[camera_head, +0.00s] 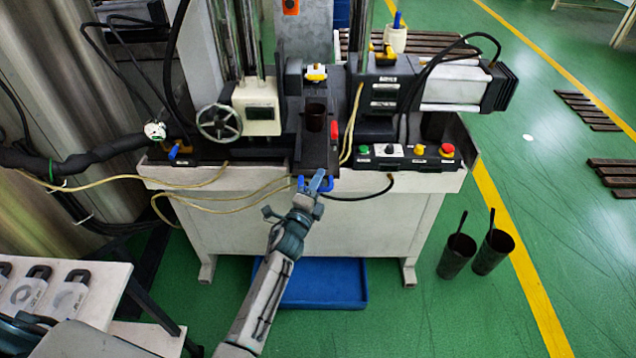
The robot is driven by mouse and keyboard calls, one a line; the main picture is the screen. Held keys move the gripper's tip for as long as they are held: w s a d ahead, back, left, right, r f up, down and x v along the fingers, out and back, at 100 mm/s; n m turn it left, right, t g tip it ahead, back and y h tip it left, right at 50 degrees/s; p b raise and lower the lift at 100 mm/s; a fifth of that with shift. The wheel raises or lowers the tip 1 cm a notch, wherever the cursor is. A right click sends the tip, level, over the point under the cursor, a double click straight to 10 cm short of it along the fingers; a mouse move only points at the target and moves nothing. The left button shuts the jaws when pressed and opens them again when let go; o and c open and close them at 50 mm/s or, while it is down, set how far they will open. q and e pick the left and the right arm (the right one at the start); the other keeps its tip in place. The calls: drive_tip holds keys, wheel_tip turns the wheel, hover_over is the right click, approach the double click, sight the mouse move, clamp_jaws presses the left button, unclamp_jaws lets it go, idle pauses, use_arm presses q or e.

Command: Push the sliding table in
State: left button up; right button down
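The sliding table (314,158) is a dark plate at the front middle of the machine, with a dark cup (316,114) standing upright on it. A blue handle (328,185) shows at its front edge. My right gripper is not in view.
A handwheel (218,122) is left of the sliding table, and a button box (405,155) is to its right. Hoses hang along the front of the machine. A blue tray (325,285) lies on the floor below. Two dark cups (457,257) stand on the floor at right.

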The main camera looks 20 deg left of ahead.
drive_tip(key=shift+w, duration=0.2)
use_arm(q)
clamp_jaws()
drive_tip(key=shift+w, duration=0.1)
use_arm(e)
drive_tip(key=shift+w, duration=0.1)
use_arm(q)
drive_tip(key=shift+w, duration=0.1)
